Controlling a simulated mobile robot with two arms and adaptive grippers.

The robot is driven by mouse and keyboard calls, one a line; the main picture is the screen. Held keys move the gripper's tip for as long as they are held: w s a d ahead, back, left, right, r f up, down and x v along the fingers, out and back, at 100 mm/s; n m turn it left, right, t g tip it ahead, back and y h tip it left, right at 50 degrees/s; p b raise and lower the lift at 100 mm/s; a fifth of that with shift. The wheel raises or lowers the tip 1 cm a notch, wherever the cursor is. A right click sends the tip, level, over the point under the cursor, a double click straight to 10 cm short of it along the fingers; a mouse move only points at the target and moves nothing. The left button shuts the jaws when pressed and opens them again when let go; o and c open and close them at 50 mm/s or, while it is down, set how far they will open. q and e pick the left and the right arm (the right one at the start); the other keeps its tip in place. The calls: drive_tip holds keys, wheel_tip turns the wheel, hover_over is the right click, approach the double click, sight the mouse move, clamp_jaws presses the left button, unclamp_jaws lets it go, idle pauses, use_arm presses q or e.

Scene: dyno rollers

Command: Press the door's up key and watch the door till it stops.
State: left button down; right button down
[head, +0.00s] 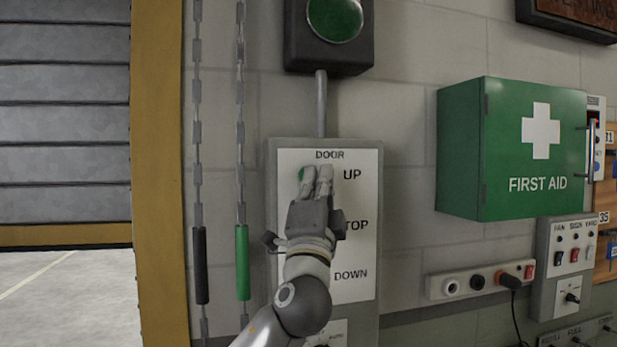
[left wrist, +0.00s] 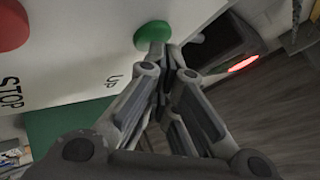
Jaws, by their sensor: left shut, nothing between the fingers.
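The door control panel (head: 360,235) is on the wall, with UP, STOP and DOWN lettering. My left gripper (head: 316,172) is shut and empty, with its fingertips at the green up key (head: 301,174), covering much of it. In the left wrist view the fingertips overlap the edge of the green key (left wrist: 150,33); they look against it, but I cannot tell whether it is pushed in. The red stop key (left wrist: 10,25) is apart from the fingers. The grey slatted door (head: 65,120) is partly raised, with floor showing below its yellow bottom edge. My right gripper is out of view.
Chains (head: 241,140) hang left of the panel, beside the yellow door post (head: 160,170). A signal box with a green lens (head: 335,18) is above. A red light (left wrist: 243,64) glows in the left wrist view. A first aid cabinet (head: 462,155) juts out at right.

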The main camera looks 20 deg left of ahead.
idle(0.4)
use_arm(q)
drive_tip(key=shift+s+d, duration=0.35)
drive_tip(key=shift+s, duration=0.25)
drive_tip(key=shift+s+d, duration=0.1)
drive_tip(key=s+d, duration=0.1)
drive_tip(key=s, duration=0.1)
drive_tip(key=s+d, duration=0.1)
drive_tip(key=s, duration=0.1)
drive_tip(key=shift+d, duration=0.3)
drive_tip(key=shift+f, duration=0.1)
